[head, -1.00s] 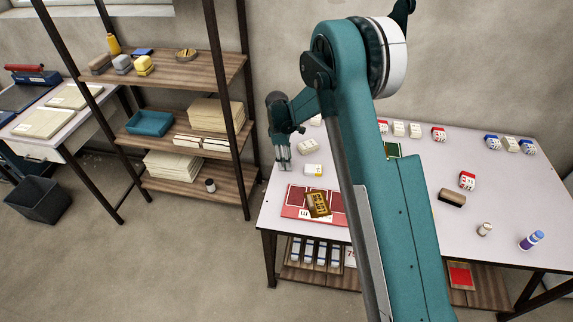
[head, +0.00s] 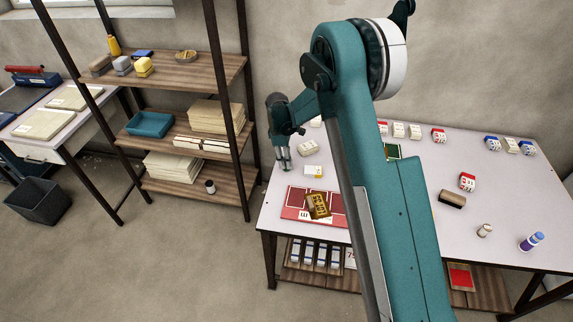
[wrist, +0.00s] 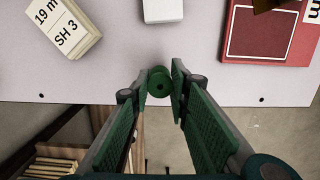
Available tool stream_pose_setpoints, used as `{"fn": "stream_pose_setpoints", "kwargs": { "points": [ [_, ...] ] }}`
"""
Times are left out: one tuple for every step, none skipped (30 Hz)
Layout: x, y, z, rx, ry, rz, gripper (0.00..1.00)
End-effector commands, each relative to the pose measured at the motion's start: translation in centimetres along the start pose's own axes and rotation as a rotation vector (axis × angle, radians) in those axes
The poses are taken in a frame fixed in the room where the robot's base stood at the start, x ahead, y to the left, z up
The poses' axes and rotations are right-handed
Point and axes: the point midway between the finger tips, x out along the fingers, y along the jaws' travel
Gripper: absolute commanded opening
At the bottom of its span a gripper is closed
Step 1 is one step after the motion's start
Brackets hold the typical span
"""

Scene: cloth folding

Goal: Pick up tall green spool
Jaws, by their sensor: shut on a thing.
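The green spool (wrist: 159,83) shows end-on in the wrist view, a round green disc with a dark centre hole. My gripper (wrist: 162,80) is shut on it, with one green textured finger on each side near the tips. In the head view my gripper (head: 285,166) hangs over the table's left edge, and the spool cannot be made out there.
The table (head: 500,205) carries a red board (head: 298,200) with a gold-brown block (head: 318,206). Labelled blocks (head: 308,145) lie near my gripper. A shelf rack (head: 190,70) stands left of the table.

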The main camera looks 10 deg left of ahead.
Motion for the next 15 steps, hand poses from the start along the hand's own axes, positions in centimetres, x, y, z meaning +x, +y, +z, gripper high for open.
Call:
{"fn": "stream_pose_setpoints", "kwargs": {
  "points": [
    [0.0, 0.0, 0.0, 0.000, 0.000, 0.000, 0.10],
    [0.0, 0.0, 0.0, 0.000, 0.000, 0.000, 0.10],
    [-0.1, 0.0, 0.0, 0.000, 0.000, 0.000, 0.10],
    [-0.1, 0.0, 0.0, 0.000, 0.000, 0.000, 0.10],
    [-0.2, 0.0, 0.0, 0.000, 0.000, 0.000, 0.10],
    [-0.4, 0.0, 0.1, 0.000, 0.000, 0.000, 0.10],
    [-0.6, 0.0, 0.1, 0.000, 0.000, 0.000, 0.10],
    [-0.8, 0.0, 0.1, 0.000, 0.000, 0.000, 0.10],
    [-1.1, 0.0, 0.1, 0.000, 0.000, 0.000, 0.10],
    [-1.4, 0.0, 0.2, 0.000, 0.000, 0.000, 0.10],
    [-1.7, 0.0, 0.2, 0.000, 0.000, 0.000, 0.10],
    [-2.1, 0.0, 0.3, 0.000, 0.000, 0.000, 0.10],
    [-2.5, 0.0, 0.3, 0.000, 0.000, 0.000, 0.10],
    [-2.9, 0.0, 0.4, 0.000, 0.000, 0.000, 0.10],
    [-3.5, 0.0, 0.4, 0.000, 0.000, 0.000, 0.10]
  ]
}}
